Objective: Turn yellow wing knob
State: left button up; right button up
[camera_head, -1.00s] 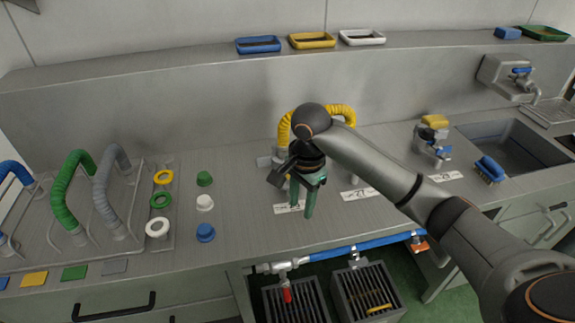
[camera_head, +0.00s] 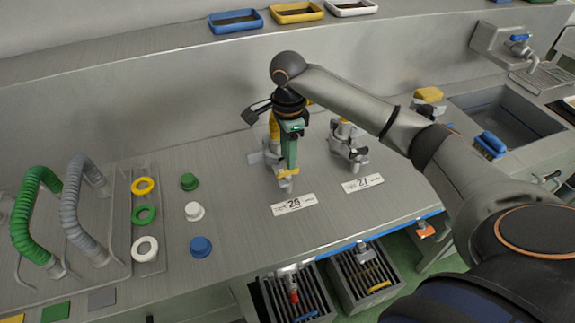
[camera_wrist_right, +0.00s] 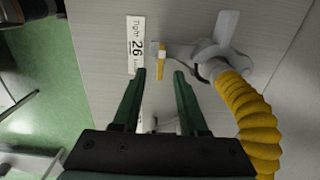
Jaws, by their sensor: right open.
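The yellow wing knob (camera_head: 288,173) sits on the front of a grey metal fitting (camera_head: 268,155) behind the label 26 (camera_head: 294,204). In the right wrist view the knob (camera_wrist_right: 161,60) stands upright in the picture, beside the label and on the fitting's end. My right gripper (camera_head: 289,164) points down over it. Its green fingers are open, and in the wrist view the gap between the fingertips (camera_wrist_right: 160,73) lines up with the knob, one finger on either side. Contact cannot be told. The yellow hose is partly hidden behind the gripper. My left gripper is out of view.
A similar fitting (camera_head: 347,147) stands to the right behind label 27 (camera_head: 363,183). Coloured rings and caps lie left, beside a grey hose (camera_head: 75,200) and a green hose (camera_head: 30,215). A sink (camera_head: 505,115) is at right. The counter front is mostly clear.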

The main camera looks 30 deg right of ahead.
aim_at(288, 174)
jog(key=shift+f, duration=2.35)
grip_shut()
